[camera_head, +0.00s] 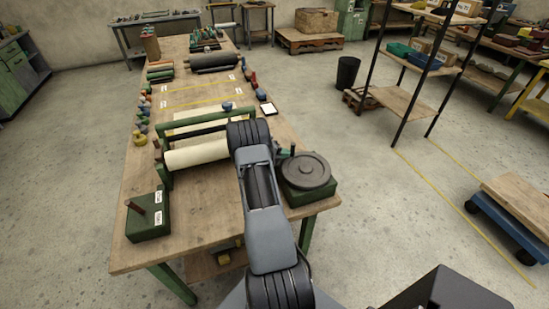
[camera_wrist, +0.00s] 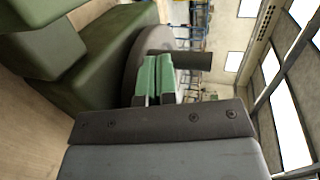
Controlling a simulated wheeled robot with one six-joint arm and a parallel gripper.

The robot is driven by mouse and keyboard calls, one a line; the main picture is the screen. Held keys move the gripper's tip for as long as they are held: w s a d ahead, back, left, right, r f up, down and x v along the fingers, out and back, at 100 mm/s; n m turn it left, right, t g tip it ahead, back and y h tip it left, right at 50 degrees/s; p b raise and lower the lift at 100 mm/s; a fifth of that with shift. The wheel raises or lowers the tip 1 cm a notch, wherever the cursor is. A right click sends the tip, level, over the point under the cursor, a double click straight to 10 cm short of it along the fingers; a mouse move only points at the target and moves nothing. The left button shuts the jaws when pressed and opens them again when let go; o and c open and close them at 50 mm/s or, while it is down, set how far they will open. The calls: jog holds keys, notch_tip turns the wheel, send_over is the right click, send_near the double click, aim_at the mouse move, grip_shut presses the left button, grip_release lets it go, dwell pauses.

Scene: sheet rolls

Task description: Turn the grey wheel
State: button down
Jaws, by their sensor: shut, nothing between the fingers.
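The grey wheel (camera_head: 305,172) is a flat disc on a green base (camera_head: 312,193) at the right front corner of the bench. A small dark handle (camera_head: 292,149) stands up near its far rim. In the wrist view the wheel (camera_wrist: 131,57) is seen edge-on, with the dark handle (camera_wrist: 190,61) sticking out from it. My gripper (camera_wrist: 153,76) has green fingertips, shut together with nothing between them. The fingers are beside the handle, close to the wheel's face. I cannot tell whether they touch it. In the head view my arm hides most of the gripper.
A green roller stand with a cream sheet roll (camera_head: 197,154) is left of my arm. A green block with a brown peg (camera_head: 149,216) stands at the bench's front left. Small coloured knobs line both sides farther back. The floor right of the bench (camera_head: 385,215) is clear.

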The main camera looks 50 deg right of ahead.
jog(key=d, duration=0.2)
jog(key=shift+s+d, duration=0.3)
jog(key=shift+s, duration=0.05)
jog(key=shift+a, duration=0.1)
jog(key=shift+w, duration=0.1)
